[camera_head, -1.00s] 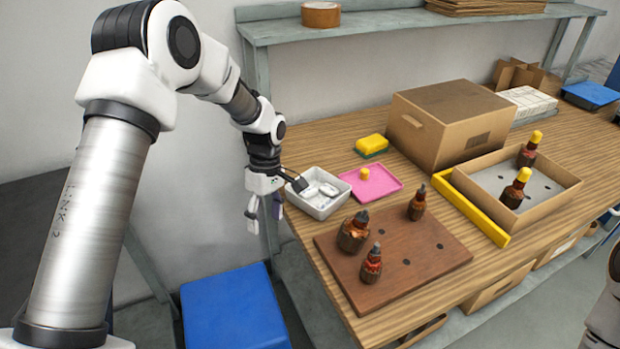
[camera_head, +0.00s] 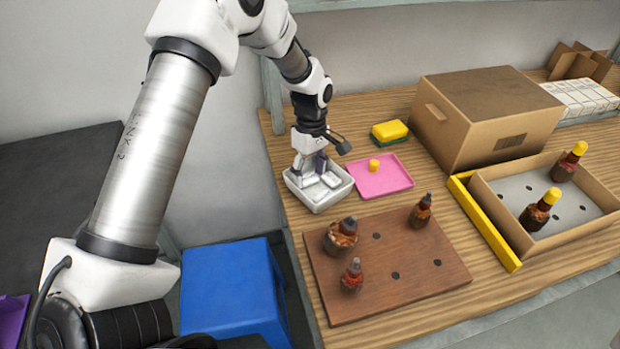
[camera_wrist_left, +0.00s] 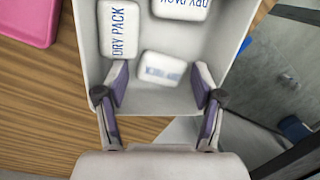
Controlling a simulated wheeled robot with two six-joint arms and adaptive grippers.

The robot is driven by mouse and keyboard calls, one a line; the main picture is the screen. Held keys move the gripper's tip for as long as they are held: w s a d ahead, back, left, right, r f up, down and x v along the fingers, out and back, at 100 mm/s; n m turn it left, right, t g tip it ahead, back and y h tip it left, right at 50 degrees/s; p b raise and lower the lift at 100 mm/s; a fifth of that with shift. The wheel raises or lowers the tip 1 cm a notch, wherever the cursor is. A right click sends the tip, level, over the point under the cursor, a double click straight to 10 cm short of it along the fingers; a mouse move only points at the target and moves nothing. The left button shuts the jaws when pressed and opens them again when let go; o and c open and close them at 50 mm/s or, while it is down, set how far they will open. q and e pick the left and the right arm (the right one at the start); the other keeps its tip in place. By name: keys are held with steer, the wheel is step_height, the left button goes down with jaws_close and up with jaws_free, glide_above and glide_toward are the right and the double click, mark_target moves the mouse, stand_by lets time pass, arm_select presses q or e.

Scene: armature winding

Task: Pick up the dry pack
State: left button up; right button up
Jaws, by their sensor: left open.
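Several white dry packs lie in a white tray (camera_head: 338,192) at the left part of the table. In the left wrist view one dry pack (camera_wrist_left: 118,30) with blue "DRY PACK" print lies along the tray's left wall. Another dry pack (camera_wrist_left: 180,6) is cut by the top edge, and a third dry pack (camera_wrist_left: 162,69) lies near the middle, its print hard to read. My left gripper (camera_head: 310,174) points down over the tray. In the wrist view its purple-padded fingers (camera_wrist_left: 160,90) are apart, with nothing gripped between them. My right gripper is not in view.
A pink tray (camera_head: 392,181) with a yellow cap stands close to the right of the white tray. A brown board (camera_head: 425,262) with dark-tipped armatures is in front. A yellow-green sponge (camera_head: 390,132) and a cardboard box (camera_head: 486,118) stand behind.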

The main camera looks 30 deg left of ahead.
mark_target(309, 176)
arm_select(q)
steer(key=shift+s, duration=0.2)
steer(key=c, duration=0.4)
step_height(309, 176, up, 10)
stand_by(0.4)
